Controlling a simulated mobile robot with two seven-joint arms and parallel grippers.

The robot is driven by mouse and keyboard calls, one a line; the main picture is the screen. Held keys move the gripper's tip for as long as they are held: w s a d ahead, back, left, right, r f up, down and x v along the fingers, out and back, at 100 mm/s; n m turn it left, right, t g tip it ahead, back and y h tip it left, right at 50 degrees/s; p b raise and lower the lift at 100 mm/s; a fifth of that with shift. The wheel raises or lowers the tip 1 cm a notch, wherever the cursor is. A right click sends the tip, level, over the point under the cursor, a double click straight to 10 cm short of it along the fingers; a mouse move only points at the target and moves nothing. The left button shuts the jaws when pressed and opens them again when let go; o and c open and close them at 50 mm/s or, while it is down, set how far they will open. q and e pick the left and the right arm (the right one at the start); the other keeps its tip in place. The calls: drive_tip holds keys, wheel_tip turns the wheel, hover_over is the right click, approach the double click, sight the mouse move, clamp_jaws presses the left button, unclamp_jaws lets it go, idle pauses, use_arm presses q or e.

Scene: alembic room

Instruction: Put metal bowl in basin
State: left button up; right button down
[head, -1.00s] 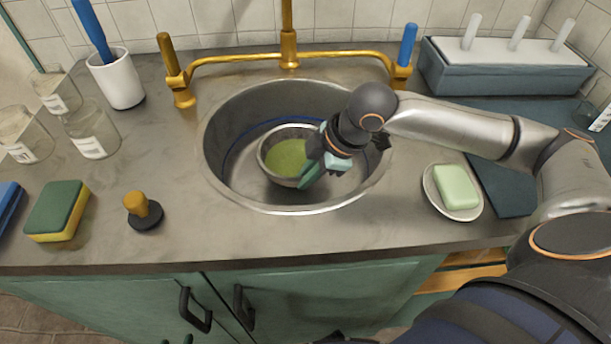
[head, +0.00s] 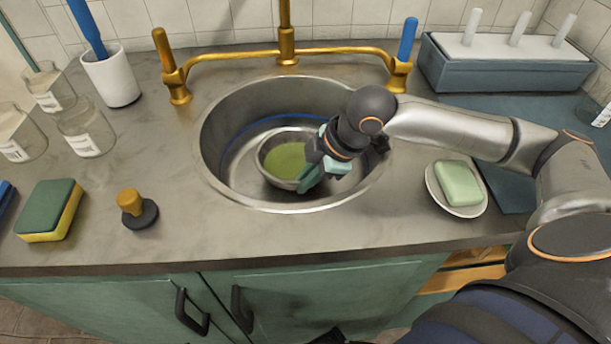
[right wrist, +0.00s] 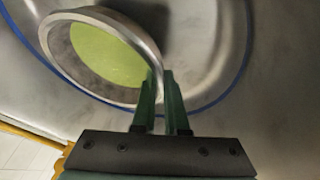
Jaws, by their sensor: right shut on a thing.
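The metal bowl (head: 268,166) with a green inside is within the round metal basin (head: 225,196) in the head view. It also shows in the right wrist view (right wrist: 78,66), tilted in that picture. My right gripper (head: 308,180) reaches into the basin from the right and is shut on the bowl's rim. In the right wrist view its two green fingers (right wrist: 162,92) stand on either side of the rim. The bowl appears low in the basin; I cannot tell whether it touches the bottom. My left gripper is not in view.
A brass tap (head: 287,45) stands behind the basin. A soap dish (head: 475,211) with green soap is at the right. A sponge (head: 48,210), a brass-topped stopper (head: 138,209), glass jars (head: 85,132) and a white cup (head: 112,78) stand at the left.

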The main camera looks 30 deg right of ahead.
drive_tip(key=shift+f, duration=0.45)
drive_tip(key=shift+s+a+f, duration=0.15)
drive_tip(key=shift+f, duration=0.25)
drive_tip(key=c, duration=0.9)
unclamp_jaws()
drive_tip(key=shift+o, duration=0.2)
drive_tip(key=shift+s+r, duration=0.1)
drive_tip(key=shift+r, duration=0.2)
drive_tip(key=p+v, duration=0.3)
drive_tip(key=v, duration=1)
drive_tip(key=shift+w+r+p, duration=0.15)
drive_tip(key=shift+w+p, duration=0.2)
drive_tip(key=shift+p, duration=0.05)
